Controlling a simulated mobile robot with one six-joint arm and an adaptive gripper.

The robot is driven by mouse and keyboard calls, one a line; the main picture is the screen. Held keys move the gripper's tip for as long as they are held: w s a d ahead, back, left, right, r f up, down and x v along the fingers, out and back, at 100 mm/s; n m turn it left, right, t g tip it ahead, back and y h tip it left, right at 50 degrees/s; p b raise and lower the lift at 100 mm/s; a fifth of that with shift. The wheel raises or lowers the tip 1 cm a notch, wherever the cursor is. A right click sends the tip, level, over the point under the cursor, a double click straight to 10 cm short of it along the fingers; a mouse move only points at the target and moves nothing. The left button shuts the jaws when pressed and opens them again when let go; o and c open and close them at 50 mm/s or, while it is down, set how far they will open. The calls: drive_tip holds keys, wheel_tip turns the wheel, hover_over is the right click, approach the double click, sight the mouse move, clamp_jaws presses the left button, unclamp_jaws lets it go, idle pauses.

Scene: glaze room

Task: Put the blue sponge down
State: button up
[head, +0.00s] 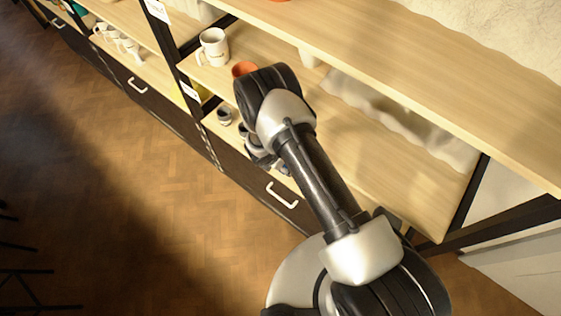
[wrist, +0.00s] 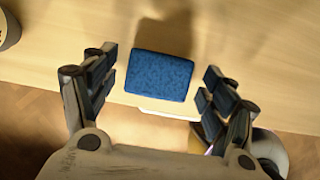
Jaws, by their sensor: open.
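The blue sponge (wrist: 158,76) shows in the wrist view as a flat block near the front edge of a light wooden shelf (wrist: 240,55). My gripper (wrist: 160,74) is open, with one finger on each side of the sponge. A gap shows between the sponge and each finger. I cannot tell whether the sponge's underside rests fully on the shelf. In the head view the sponge is hidden behind my arm, and only part of my gripper shows, below the wrist.
In the head view a white mug (head: 213,47) and an orange pot (head: 243,69) stand on the shelf (head: 390,165), left of my arm. A small dark cup (head: 224,116) stands lower. An upper shelf (head: 420,70) runs above. The shelf right of my arm is clear.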

drive_tip(key=p+v, duration=0.1)
drive_tip(key=v, duration=0.6)
drive_tip(key=shift+p, duration=0.4)
drive_tip(key=shift+s+f, duration=0.1)
